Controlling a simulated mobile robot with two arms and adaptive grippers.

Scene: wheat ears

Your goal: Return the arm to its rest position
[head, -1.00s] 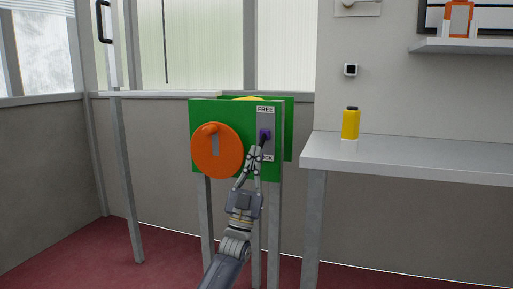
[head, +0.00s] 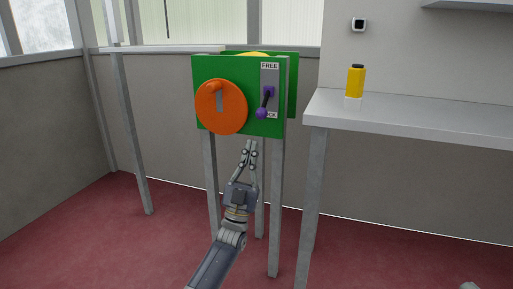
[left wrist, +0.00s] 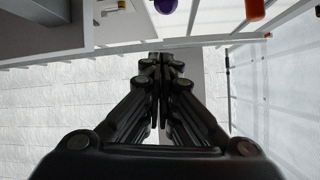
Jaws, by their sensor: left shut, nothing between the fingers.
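My left gripper (head: 250,147) is shut and empty. In the head view it is just below the front of a green panel (head: 240,72) on grey legs. Its closed fingers (left wrist: 158,70) fill the middle of the left wrist view. The panel carries a lever (head: 265,101) with a purple knob, tilted down toward the lower label, which is partly covered. The upper label reads FREE. The gripper is apart from the lever. An orange disc (head: 221,115) with a handle is on the panel's left side. My right gripper is not identifiable in view.
A grey shelf table (head: 420,115) stands to the right, with a yellow bottle (head: 355,80) on it. A metal post (head: 130,150) stands to the left. The red floor (head: 100,240) in front is open.

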